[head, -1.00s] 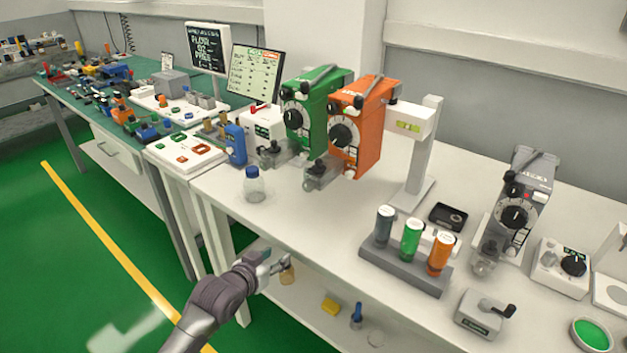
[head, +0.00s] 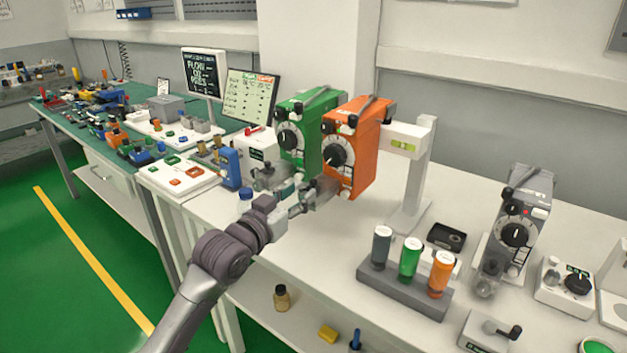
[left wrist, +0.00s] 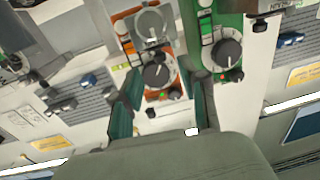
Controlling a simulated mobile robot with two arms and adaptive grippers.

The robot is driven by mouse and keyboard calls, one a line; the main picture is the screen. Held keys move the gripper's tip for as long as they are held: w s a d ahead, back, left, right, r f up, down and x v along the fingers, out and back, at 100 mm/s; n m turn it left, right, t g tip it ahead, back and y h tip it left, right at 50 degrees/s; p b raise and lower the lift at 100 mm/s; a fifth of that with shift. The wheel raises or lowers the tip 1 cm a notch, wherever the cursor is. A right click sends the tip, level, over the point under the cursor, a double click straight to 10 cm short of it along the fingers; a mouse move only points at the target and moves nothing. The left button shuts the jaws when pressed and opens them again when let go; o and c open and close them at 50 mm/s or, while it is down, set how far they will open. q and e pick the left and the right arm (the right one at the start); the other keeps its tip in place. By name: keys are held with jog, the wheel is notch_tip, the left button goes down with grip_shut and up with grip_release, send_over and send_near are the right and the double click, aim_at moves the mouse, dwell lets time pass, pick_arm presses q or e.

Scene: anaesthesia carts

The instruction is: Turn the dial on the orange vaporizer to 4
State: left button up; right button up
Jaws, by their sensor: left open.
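The orange vaporizer (head: 366,150) is mounted beside the green vaporizer (head: 303,118) on the bench's back bar. Its black dial (head: 335,155) with a pale scale faces my left arm. My left gripper (head: 316,192) is open and empty, in front of and just below the orange vaporizer, hiding part of its lower end. In the left wrist view, which appears upside down, the dial (left wrist: 158,74) lies beyond and between the two dark green fingers (left wrist: 165,105), apart from them. The dial's setting is too small to read. My right gripper is not in view.
A rack (head: 404,288) holds grey, green and orange cylinders to the right. A grey vaporizer (head: 516,225) stands farther right.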

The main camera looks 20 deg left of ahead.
aim_at(311, 184)
pick_arm(q)
jog(key=x, duration=0.6)
jog(key=shift+w+d, duration=0.1)
jog(key=shift+w, duration=0.2)
grip_shut()
